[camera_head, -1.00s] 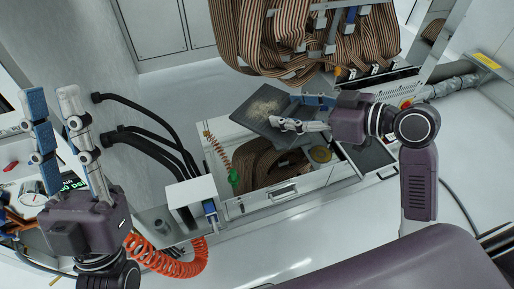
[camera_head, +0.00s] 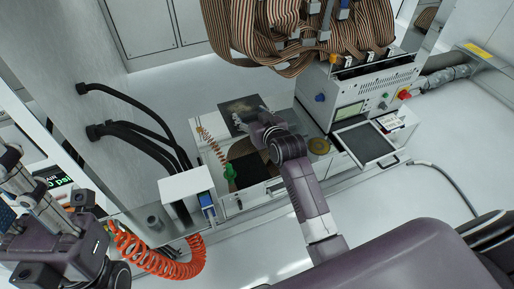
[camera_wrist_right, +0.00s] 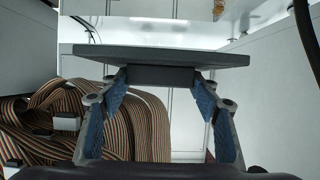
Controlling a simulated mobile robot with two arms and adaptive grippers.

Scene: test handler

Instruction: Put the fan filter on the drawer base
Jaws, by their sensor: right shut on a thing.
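The fan filter appears as a thin dark square plate (camera_head: 240,106) with a worn brownish patch, above the cabinet in the head view. My right gripper (camera_head: 258,118) is at its near edge, mostly hidden behind my wrist. In the right wrist view, my right gripper (camera_wrist_right: 160,80) is shut on the block under the dark plate (camera_wrist_right: 160,57), which spans across the fingers. A pulled-out drawer (camera_head: 366,143) with a dark mesh-like bottom is to the right; I cannot tell whether it is the drawer base. My left gripper (camera_head: 28,196) appears open and empty at the left edge, partly cut off.
A white instrument (camera_head: 345,92) with a screen and knobs stands behind the drawer. Striped ribbon cables (camera_head: 285,30) hang at the top. A white box (camera_head: 186,184) and an orange coiled hose (camera_head: 160,262) are at the front left. The floor at right is mostly clear.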

